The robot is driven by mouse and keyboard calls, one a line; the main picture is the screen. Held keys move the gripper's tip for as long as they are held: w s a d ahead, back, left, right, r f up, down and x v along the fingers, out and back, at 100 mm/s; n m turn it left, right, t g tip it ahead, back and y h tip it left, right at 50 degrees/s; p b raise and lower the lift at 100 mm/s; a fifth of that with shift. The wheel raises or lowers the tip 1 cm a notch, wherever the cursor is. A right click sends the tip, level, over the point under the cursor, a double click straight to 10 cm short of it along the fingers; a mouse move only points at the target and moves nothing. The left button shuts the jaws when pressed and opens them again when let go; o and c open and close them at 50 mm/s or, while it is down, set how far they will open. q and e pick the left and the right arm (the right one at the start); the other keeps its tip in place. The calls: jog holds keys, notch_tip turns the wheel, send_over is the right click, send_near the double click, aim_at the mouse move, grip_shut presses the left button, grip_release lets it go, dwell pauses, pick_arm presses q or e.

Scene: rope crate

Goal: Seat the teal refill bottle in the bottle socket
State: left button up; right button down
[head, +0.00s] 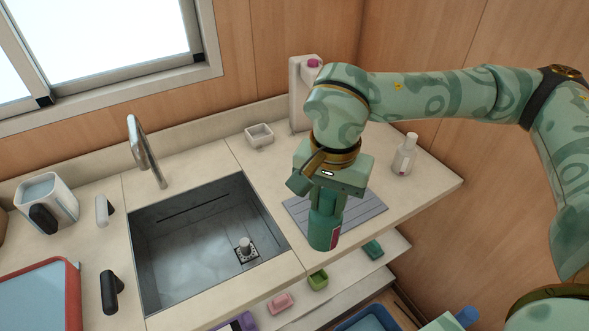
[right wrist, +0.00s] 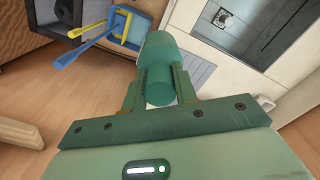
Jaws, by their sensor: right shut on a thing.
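The teal refill bottle (head: 322,236) hangs below my right gripper (head: 327,203), with a dark pink patch on its side. The right gripper is shut on it and holds it over the front part of the right-hand counter. In the right wrist view the bottle (right wrist: 160,62) sits between the two fingers of the gripper (right wrist: 160,92). A white upright dispenser (head: 297,95) with a pink top stands at the back, partly behind my right arm. I cannot make out the bottle socket for certain. My left gripper is not in view.
A grey ribbed mat (head: 370,208) lies under the gripper. A white bottle (head: 404,156) stands to its right, and a small white dish (head: 259,135) behind left. The sink (head: 190,225) and faucet (head: 146,150) are left. Sponges (head: 281,302) lie on a lower shelf in front.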

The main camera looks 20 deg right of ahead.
jog(key=w+d+f+b, duration=0.1)
jog(key=w+d+f, duration=0.6)
jog(key=w+f, duration=0.4)
jog(key=shift+w+d+f, duration=0.2)
jog(key=shift+d+f, duration=0.05)
jog(key=shift+f, duration=0.6)
jog(key=c, duration=1.1)
grip_release()
jog(key=shift+f, duration=0.1)
